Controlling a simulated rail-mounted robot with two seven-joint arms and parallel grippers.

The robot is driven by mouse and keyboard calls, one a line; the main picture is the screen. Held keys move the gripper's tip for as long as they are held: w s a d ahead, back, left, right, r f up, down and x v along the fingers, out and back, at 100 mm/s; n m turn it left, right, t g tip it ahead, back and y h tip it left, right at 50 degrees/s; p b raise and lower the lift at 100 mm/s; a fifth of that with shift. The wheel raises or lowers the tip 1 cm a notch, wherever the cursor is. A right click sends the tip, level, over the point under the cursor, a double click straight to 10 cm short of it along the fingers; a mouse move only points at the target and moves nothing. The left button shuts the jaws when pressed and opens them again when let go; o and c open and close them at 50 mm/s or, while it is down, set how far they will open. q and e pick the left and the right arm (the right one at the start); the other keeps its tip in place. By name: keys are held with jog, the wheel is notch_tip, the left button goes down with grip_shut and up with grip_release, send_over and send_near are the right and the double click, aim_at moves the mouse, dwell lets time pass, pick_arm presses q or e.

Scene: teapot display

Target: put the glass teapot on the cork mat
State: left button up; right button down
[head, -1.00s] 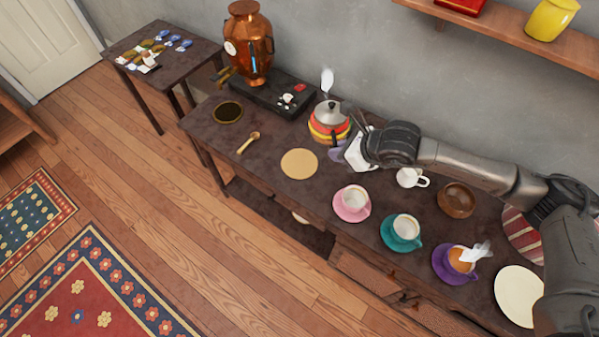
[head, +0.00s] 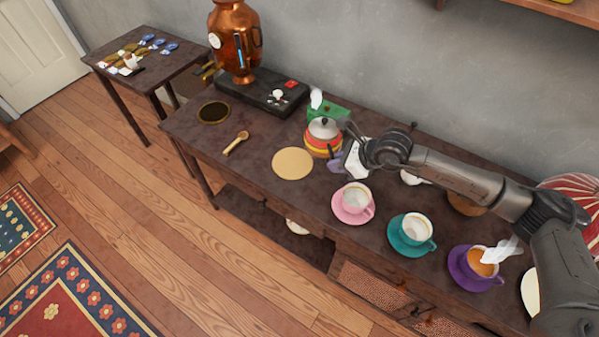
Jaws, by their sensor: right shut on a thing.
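The teapot (head: 323,141) has red, orange and yellow bands and a silver lid with a dark knob; white steam shows above it. It is upright at the back of the dark table, behind and to the right of the round tan cork mat (head: 292,163). The mat is bare. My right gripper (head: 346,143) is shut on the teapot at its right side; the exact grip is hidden. I cannot tell whether the teapot touches the table. My left gripper is not in view.
Pink (head: 355,200), teal (head: 411,234) and purple (head: 479,266) cups on saucers stand in front of my right arm. A wooden spoon (head: 236,143) lies left of the mat. A copper urn (head: 235,42) stands at the back left.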

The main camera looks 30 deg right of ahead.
jog(key=shift+s+a+b+x, duration=0.15)
jog(key=shift+b+x, duration=0.35)
jog(key=shift+x, duration=1.75)
jog(key=shift+s+a+b+x, duration=0.15)
jog(key=shift+b+x, duration=0.35)
jog(key=shift+x, duration=1.7)
jog(key=shift+s+a+b+x, duration=0.1)
jog(key=shift+b+x, duration=0.4)
jog(key=shift+x, duration=1.75)
jog(key=c, duration=1.6)
grip_release()
jog(key=shift+f, duration=0.3)
jog(key=o, duration=0.4)
jog(key=shift+o, duration=0.2)
jog(key=shift+r, duration=0.15)
